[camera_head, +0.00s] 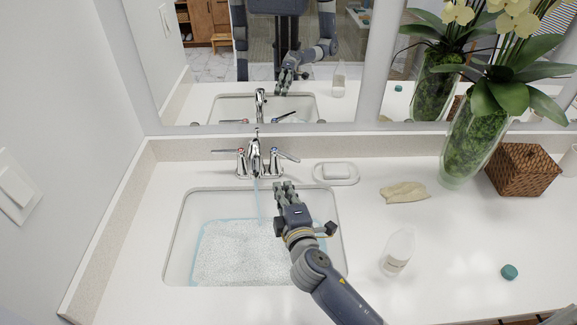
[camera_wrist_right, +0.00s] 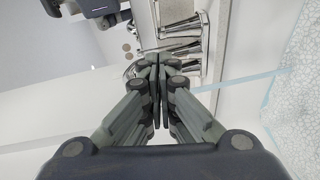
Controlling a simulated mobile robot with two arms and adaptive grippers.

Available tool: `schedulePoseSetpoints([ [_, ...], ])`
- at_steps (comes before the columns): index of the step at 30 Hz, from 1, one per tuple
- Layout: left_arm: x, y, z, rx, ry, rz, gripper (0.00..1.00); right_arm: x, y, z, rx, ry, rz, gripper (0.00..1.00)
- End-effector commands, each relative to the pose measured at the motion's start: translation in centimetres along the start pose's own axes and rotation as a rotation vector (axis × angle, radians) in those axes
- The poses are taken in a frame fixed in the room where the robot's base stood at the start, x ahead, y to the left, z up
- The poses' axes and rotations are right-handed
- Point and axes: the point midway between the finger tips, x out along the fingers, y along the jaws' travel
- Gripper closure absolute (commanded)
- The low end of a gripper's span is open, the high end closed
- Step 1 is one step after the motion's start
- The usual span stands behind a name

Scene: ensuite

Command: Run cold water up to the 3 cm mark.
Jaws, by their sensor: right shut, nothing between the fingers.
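The chrome faucet (camera_head: 254,158) stands behind the sink with a red-marked handle (camera_head: 240,157) on its left and a blue-marked handle (camera_head: 277,157) on its right. A thin stream of water (camera_head: 257,196) runs from the spout into the sink (camera_head: 180,225). Foamy-looking water (camera_head: 235,255) covers the basin floor; I cannot read its depth or see a 3 cm mark. My right gripper (camera_head: 284,186) is shut and empty, just in front of the blue-marked handle. In the wrist view its fingertips (camera_wrist_right: 159,62) meet near the chrome faucet parts (camera_wrist_right: 180,45). My left gripper is not in view.
A soap dish (camera_head: 335,174), a beige cloth (camera_head: 404,192), a clear bottle (camera_head: 397,251) and a teal cap (camera_head: 509,271) lie or stand to the right of the sink. A vase with flowers (camera_head: 468,145) and a wicker box (camera_head: 522,169) stand farther right. A mirror (camera_head: 215,80) rises behind.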

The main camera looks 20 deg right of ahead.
Motion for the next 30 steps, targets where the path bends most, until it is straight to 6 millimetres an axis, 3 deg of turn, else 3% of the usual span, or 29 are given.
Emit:
schedulePoseSetpoints([
  [13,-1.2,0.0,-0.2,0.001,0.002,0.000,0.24,7.1,0.2,0.1,0.001,-0.003,0.000,1.00],
  [15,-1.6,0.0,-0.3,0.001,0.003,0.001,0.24,7.9,0.2,0.9,-0.002,-0.005,0.000,1.00],
  [21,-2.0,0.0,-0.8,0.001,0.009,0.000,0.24,9.4,0.1,2.4,0.001,-0.003,0.000,1.00],
  [30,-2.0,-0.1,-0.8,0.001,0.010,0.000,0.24,9.9,0.0,3.0,0.002,-0.003,-0.001,1.00],
])
